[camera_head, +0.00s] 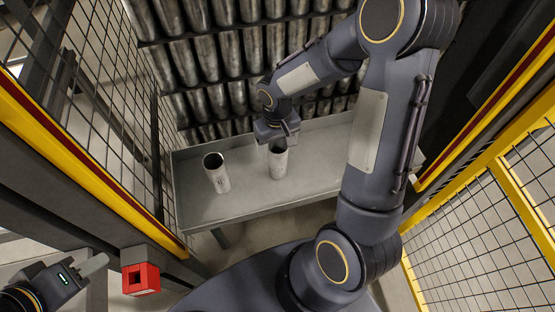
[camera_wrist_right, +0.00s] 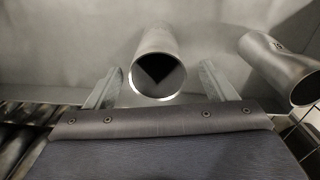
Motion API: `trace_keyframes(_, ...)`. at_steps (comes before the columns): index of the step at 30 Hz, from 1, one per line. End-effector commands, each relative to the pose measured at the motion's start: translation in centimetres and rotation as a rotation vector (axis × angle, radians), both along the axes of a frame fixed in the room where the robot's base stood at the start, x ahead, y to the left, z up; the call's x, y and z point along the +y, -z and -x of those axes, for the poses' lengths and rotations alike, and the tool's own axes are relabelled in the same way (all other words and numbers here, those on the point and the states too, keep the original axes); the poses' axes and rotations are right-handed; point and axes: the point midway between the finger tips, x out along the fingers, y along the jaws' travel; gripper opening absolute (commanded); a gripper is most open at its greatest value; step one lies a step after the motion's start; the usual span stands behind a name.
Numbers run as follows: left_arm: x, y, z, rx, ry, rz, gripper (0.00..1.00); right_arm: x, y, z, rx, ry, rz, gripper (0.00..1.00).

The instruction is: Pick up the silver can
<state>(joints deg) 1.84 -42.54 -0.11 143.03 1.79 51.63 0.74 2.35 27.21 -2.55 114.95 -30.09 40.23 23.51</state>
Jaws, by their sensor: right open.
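One silver can (camera_head: 278,163) stands upright, open end up, on the grey tray table (camera_head: 245,200). My right gripper (camera_head: 278,143) is just above it in the head view. In the right wrist view the can (camera_wrist_right: 155,50) lies between the two spread fingers of my right gripper (camera_wrist_right: 160,72), with a gap on both sides. A second silver can (camera_head: 217,175) stands to the left on the tray, and it also shows at the right of the wrist view (camera_wrist_right: 275,60). My left gripper (camera_head: 93,265) is at the lower left, away from the cans; its jaw opening is not clear.
Rows of stacked silver cans (camera_head: 230,55) fill the back behind the tray. Yellow-framed mesh fences stand on the left (camera_head: 110,100) and right (camera_head: 480,230). A red box (camera_head: 140,279) is near my left gripper. The tray's front has free room.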

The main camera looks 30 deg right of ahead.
Motion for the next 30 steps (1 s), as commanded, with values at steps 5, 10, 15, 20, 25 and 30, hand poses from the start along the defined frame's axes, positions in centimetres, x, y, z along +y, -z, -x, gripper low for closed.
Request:
trace_keyframes(5, 0.0, 0.0, 0.0, 0.0, 0.0, 0.0, 0.36, -0.1, 2.3, 0.2, 0.004, -0.001, -0.001, 0.77)
trace_keyframes(10, 0.0, 0.2, 0.0, 0.0, 0.0, 0.0, 0.36, -0.1, 4.9, 0.2, 0.004, -0.001, 0.0, 0.77)
trace_keyframes(15, 0.0, 0.2, 0.0, 0.0, 0.0, 0.0, 0.36, -0.1, 5.7, 0.2, 0.0, -0.001, -0.001, 0.77)
trace_keyframes(20, 0.0, 0.2, 0.0, 0.0, 0.0, 0.0, 0.36, -0.1, 5.7, 0.2, -0.001, -0.001, -0.001, 0.77)
trace_keyframes(25, 0.0, 0.2, 0.0, 0.0, 0.0, 0.0, 0.36, -0.1, 5.6, 0.2, -0.001, 0.0, -0.001, 0.56)
trace_keyframes(30, 0.0, 0.2, 0.0, 0.0, 0.0, 0.0, 0.36, -0.1, 5.6, 0.2, -0.001, 0.0, -0.001, 0.34)
